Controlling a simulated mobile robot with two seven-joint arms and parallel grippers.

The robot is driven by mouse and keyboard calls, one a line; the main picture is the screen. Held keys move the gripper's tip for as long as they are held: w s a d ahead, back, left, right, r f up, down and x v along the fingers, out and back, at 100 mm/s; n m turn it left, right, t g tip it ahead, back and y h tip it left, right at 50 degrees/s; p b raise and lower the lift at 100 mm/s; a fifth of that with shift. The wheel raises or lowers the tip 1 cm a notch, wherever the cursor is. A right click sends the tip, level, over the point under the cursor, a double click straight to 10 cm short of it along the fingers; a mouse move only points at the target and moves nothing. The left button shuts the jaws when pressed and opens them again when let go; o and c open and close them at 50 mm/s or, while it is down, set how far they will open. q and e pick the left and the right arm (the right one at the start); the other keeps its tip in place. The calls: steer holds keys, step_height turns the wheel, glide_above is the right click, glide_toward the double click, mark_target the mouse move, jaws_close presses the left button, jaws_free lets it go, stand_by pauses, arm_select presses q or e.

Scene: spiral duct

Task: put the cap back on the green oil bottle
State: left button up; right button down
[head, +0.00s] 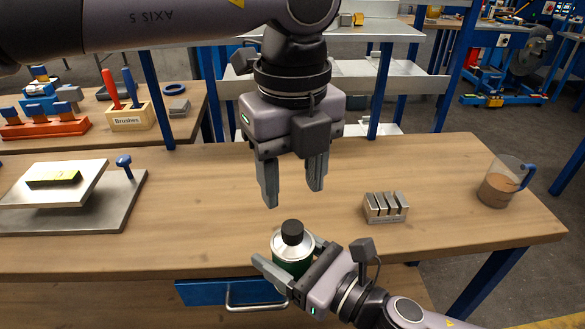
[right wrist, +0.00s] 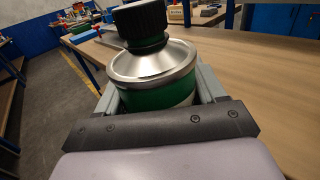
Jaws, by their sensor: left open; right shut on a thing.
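The green oil bottle (head: 292,263) stands upright near the table's front edge, with a silver shoulder and green body. It also shows in the right wrist view (right wrist: 155,97). My right gripper (head: 289,250) is shut around its body from the front right. The black cap (head: 292,232) sits on top of the bottle, also seen in the right wrist view (right wrist: 141,22); I cannot tell whether it is fully tightened. My left gripper (head: 293,197) is open and empty, pointing down above the cap and apart from it.
A small slotted metal block (head: 385,208) and a measuring jug (head: 501,186) stand to the right. A metal plate stand (head: 75,212) is at the left, with a brushes box (head: 130,112) behind. A blue drawer (head: 215,292) is below the front edge. The tabletop around the bottle is clear.

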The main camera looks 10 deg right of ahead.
mark_target(292, 226)
arm_select(q)
step_height(292, 226, down, 7)
steer(key=shift+f, duration=0.15)
stand_by(0.4)
